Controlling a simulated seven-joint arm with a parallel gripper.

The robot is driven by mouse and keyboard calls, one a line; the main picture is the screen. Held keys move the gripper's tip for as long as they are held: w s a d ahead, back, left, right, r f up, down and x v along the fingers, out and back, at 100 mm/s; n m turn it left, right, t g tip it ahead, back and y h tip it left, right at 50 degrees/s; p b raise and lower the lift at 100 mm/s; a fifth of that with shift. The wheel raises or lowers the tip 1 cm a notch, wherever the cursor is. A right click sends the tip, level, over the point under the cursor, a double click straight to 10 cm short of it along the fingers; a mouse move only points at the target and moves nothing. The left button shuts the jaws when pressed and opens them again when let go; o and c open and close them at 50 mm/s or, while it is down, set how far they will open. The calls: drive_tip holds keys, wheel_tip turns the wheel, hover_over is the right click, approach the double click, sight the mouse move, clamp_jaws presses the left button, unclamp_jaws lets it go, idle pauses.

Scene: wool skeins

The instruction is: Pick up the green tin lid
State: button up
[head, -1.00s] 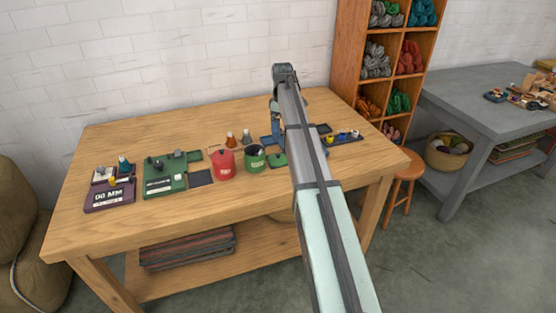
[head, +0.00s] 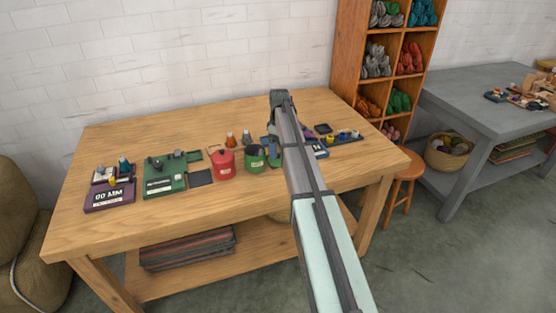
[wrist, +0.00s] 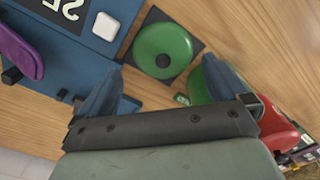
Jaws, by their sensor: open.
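The lid appears between and beyond the fingertips, not touched. The green tin (head: 256,158) stands just left of my arm in the head view; in the wrist view it is partly hidden behind the right finger. In the head view my arm covers most of the lid's area.
A blue board (wrist: 60,45) with a white block (wrist: 106,26) and a purple piece (wrist: 20,45) lies left of the lid in the wrist view. A red tin (head: 221,163) stands beside the green tin. Bare wood lies beyond the lid.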

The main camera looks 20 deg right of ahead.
drive_tip(key=f, duration=0.4)
drive_tip(key=shift+a+f, duration=0.15)
drive_tip(key=shift+a, duration=0.1)
drive_tip(key=shift+s, duration=0.1)
drive_tip(key=c, duration=1.1)
